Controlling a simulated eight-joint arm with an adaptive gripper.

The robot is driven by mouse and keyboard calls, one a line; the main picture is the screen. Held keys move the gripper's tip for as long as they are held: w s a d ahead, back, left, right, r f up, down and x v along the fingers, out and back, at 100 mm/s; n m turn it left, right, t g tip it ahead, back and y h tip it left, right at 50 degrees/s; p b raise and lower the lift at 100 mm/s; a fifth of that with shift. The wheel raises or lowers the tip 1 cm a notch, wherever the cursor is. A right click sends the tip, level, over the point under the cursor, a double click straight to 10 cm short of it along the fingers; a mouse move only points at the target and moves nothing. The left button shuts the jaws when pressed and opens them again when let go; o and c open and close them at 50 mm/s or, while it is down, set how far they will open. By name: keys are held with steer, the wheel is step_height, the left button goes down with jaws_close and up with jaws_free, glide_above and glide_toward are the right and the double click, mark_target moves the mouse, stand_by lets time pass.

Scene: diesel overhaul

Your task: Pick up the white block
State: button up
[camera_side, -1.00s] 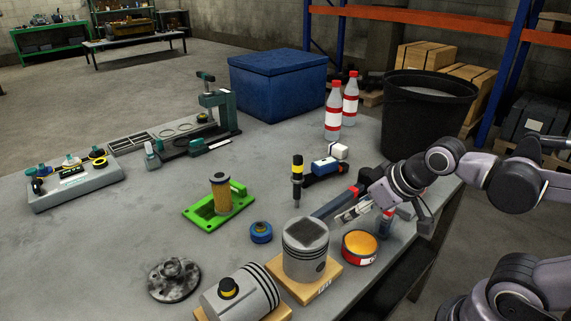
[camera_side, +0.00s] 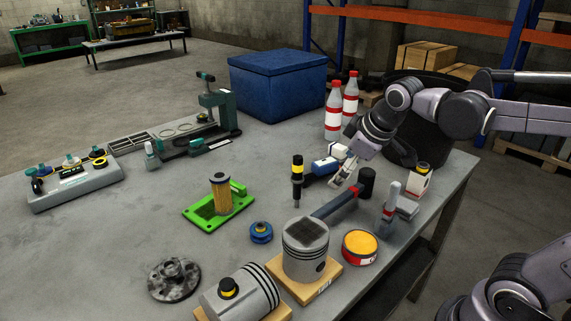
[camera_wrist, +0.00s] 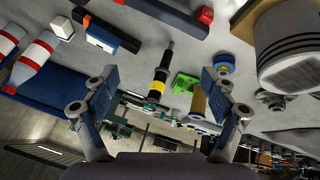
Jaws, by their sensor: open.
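The white block (camera_side: 338,150) is a small cube in the middle right of the table in the side view, just behind a blue and white device (camera_side: 325,165). In the wrist view the white block (camera_wrist: 63,27) shows at the upper left, outside the space between my fingers. My gripper (camera_side: 343,180) is above the table, in front of and slightly right of the block, with nothing held. In the wrist view my gripper (camera_wrist: 166,85) has its two fingers wide apart.
Two red and white bottles (camera_side: 334,112) stand behind the block. A black and yellow tool (camera_side: 297,178) stands left of my gripper.

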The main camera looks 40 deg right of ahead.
steer(key=w+d+r+n+g+h, duration=0.1)
steer(key=w+d+r+n, duration=0.25)
steer(key=w, duration=0.35)
steer(key=n+g+h, duration=0.2)
steer(key=n+g, duration=0.3)
steer(key=n, duration=0.6)
glide_above(338, 146)
steer(key=a, duration=0.4)
step_height(338, 146, down, 9)
steer(key=x, duration=0.5)
steer(key=shift+w+a, duration=0.1)
steer(key=shift+d+x, duration=0.15)
steer(key=shift+x, duration=1.2)
steer(key=shift+d+x, duration=0.2)
steer(key=shift+x, duration=1.15)
steer(key=shift+r, duration=0.2)
steer(key=c, duration=1.3)
